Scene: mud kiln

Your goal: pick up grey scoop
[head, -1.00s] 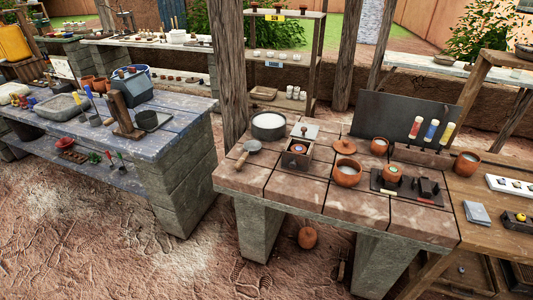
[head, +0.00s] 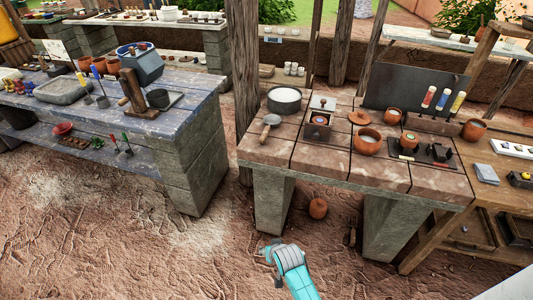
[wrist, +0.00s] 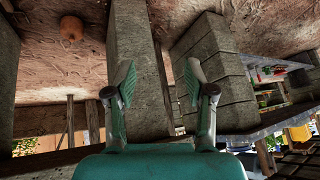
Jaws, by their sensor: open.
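The grey scoop (head: 271,119) lies on the left end of the brick-topped table (head: 323,159) in the head view, with its handle towards the front edge. It does not show in the wrist view. My gripper (head: 264,253) is low in the head view, over the dirt floor in front of the table, well below and apart from the scoop. In the wrist view my gripper (wrist: 158,84) has its two fingers spread with nothing between them.
A white-filled round pan (head: 284,99) stands just behind the scoop, and a box-shaped grinder (head: 318,122) stands to its right. A wooden post (head: 243,85) rises at the table's left. A gap separates it from the blue-topped bench (head: 110,90). A terracotta pot (head: 318,208) sits below.

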